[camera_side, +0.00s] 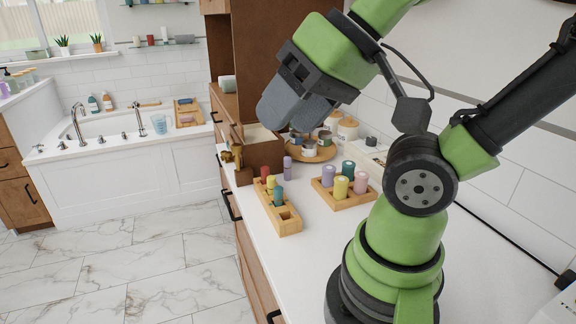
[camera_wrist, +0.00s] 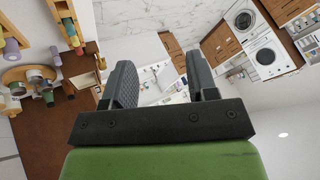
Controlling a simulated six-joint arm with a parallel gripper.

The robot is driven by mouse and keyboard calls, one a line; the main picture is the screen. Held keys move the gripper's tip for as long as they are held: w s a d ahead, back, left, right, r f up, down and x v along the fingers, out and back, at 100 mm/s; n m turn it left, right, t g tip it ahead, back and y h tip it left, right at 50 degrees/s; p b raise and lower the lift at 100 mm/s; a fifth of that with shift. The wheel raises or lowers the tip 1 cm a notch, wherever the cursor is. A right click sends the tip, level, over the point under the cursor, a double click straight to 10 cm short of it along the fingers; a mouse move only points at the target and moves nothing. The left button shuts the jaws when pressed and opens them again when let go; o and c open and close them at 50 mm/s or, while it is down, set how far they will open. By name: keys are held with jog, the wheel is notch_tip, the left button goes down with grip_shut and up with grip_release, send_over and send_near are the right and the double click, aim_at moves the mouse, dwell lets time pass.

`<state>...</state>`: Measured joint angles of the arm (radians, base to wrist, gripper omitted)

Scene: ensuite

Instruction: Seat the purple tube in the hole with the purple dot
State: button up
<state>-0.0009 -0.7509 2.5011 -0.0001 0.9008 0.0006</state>
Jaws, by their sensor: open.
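A slim purple tube (camera_side: 287,168) stands upright on the white counter, just right of the far part of a long wooden rack (camera_side: 291,230). The rack holds a red tube (camera_side: 264,172), a yellow tube (camera_side: 270,183) and a teal tube (camera_side: 278,197). An empty hole (camera_side: 287,215) shows at its near end; no purple dot can be made out. My gripper (camera_side: 287,110) is high above the counter, above and behind the rack in the side view, tilted and empty. In the wrist view its two fingers (camera_wrist: 160,65) are apart with nothing between them.
A square wooden tray (camera_side: 343,202) with lilac, teal, yellow and pink tubes sits right of the rack. Behind are a round wooden board (camera_side: 313,154) with jars, an open wooden box (camera_side: 262,148) and a tall brown cabinet (camera_side: 258,60). The near counter is clear.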

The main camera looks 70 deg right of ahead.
jog(key=w+d+m+h, duration=0.2)
jog(key=w+d, duration=0.5)
jog(key=w, duration=0.2)
jog(key=m+g+h, duration=0.3)
jog(key=g, duration=0.1)
send_near(288, 159)
jog(key=x, duration=0.4)
jog(key=shift+s+a+f, duration=0.1)
jog(key=shift+s, duration=0.05)
jog(key=shift+x, duration=3.15)
grip_shut()
